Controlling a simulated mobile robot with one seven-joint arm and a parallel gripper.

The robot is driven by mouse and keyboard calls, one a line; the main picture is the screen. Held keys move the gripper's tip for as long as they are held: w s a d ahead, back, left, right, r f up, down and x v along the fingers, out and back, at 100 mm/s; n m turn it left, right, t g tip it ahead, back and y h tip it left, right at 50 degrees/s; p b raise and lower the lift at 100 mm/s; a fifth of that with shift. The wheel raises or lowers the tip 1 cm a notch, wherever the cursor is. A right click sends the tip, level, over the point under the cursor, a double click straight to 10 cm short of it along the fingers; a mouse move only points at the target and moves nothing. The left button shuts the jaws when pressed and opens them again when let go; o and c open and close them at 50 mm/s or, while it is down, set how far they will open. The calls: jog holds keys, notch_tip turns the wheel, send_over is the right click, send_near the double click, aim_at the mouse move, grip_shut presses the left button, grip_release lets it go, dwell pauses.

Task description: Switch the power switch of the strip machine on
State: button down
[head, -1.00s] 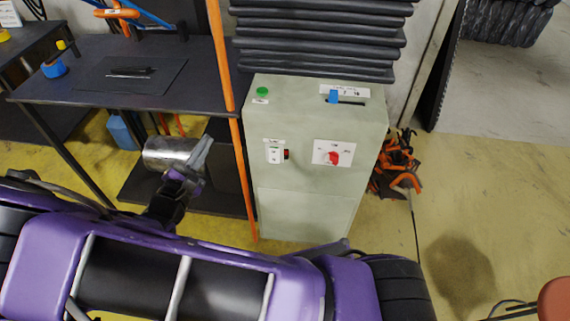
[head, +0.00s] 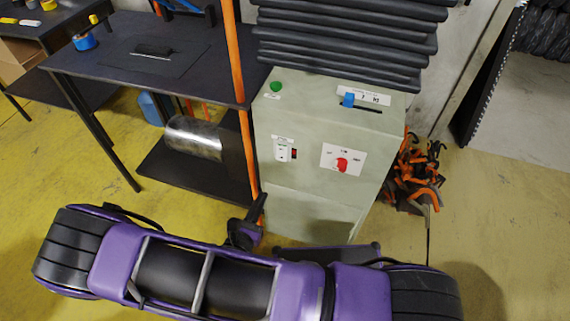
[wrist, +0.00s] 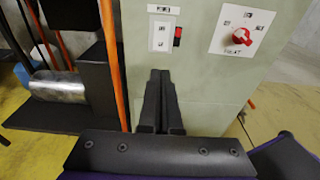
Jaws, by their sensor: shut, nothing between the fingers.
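The strip machine (head: 315,190) is a pale grey-green cabinet in the middle of the head view. Its power switch is a small red rocker (head: 294,154) beside a white label plate on the left of the front face. The red switch also shows in the wrist view (wrist: 178,36), above and slightly right of the fingertips. My gripper (wrist: 161,72) is shut and empty, its fingers pointing at the cabinet front below the switch plate. In the head view my gripper (head: 262,199) is at the cabinet's lower left. I cannot tell whether it touches the cabinet.
A red rotary knob (head: 342,165) sits right of the switch. A green button (head: 276,86) and a blue slider (head: 348,99) are on top. An orange post (head: 245,150) stands close on the left, beside a dark table (head: 215,75). Orange clamps (head: 415,170) lie at right.

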aim_at(281, 159)
jog(key=shift+f, duration=0.1)
dwell(0.3)
jog(key=b+x, duration=0.1)
jog(key=x, duration=1.3)
jog(key=shift+s, duration=0.1)
